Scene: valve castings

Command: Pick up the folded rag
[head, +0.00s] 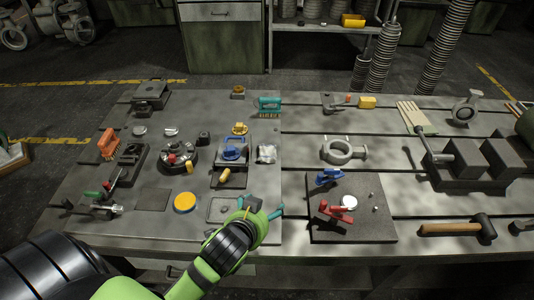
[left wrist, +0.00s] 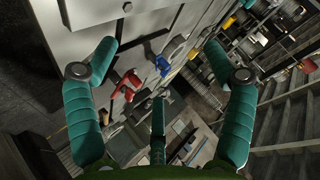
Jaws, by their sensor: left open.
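A small pale grey, crumpled-looking cloth (head: 267,153), which looks like the folded rag, lies on the workbench (head: 300,215) near the middle in the head view. It is right of a blue-handled piece. My left gripper (head: 263,208) has green and teal fingers. It is at the front of the bench, nearer the robot than the cloth and apart from it. In the left wrist view its fingers (left wrist: 165,68) are spread wide with nothing between them. I cannot pick out the cloth in that view. My right gripper is not in view.
A red clamp (head: 337,214) and a blue clamp (head: 328,177) are on a dark plate right of my left gripper. A shallow tray (head: 221,210) and a yellow round lid (head: 185,202) are on its left. A ring-shaped casting (head: 343,152) is right of the cloth.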

